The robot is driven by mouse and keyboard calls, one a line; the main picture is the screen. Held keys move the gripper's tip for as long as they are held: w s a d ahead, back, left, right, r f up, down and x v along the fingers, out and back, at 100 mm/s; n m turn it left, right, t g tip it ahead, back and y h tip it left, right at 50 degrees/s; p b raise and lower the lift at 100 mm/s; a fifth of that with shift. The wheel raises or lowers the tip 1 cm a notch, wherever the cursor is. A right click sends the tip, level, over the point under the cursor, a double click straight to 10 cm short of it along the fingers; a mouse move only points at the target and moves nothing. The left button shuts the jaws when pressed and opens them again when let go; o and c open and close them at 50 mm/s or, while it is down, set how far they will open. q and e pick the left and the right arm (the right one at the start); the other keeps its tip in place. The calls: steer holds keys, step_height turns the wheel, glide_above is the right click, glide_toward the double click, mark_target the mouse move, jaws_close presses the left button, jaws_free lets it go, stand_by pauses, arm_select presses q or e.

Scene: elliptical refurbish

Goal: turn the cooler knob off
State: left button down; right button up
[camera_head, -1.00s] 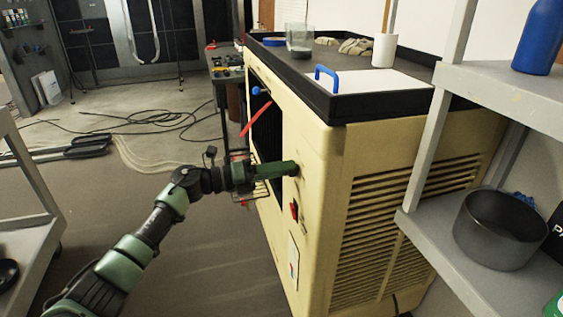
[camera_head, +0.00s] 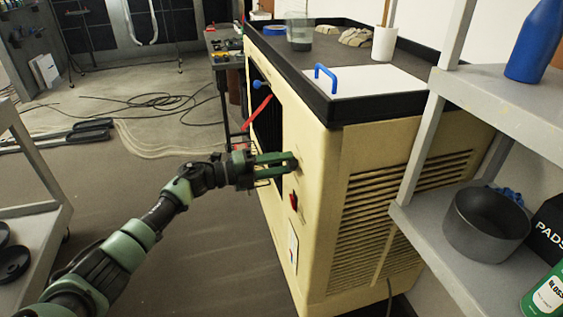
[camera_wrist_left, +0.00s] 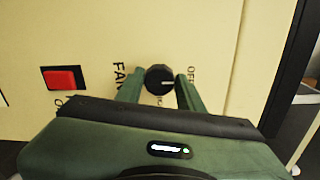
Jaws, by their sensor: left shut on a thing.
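The cooler (camera_head: 325,180) is a cream cabinet with a dark top rim. Its knob (camera_wrist_left: 159,79) is small, round and black, with a pale pointer mark, beside printed lettering that includes FAN. In the wrist view my left gripper (camera_wrist_left: 163,86) has one green finger on each side of the knob and is shut on it. In the head view the left gripper (camera_head: 291,161) reaches the cooler's front panel and its fingers hide the knob. My right gripper is not in view.
A red switch (camera_wrist_left: 62,78) sits on the panel near the knob. A red lever (camera_head: 257,112) sticks out by the dark front opening. A grey shelf (camera_head: 440,225) with a dark pot (camera_head: 487,228) stands close on the right. Cables (camera_head: 160,103) lie on the floor behind.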

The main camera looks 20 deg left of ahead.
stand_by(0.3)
arm_select(q)
steer(key=c, duration=0.9)
jaws_free()
steer(key=v, duration=0.8)
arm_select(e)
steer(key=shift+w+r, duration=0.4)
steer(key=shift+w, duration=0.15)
arm_select(q)
steer(key=shift+d, duration=0.1)
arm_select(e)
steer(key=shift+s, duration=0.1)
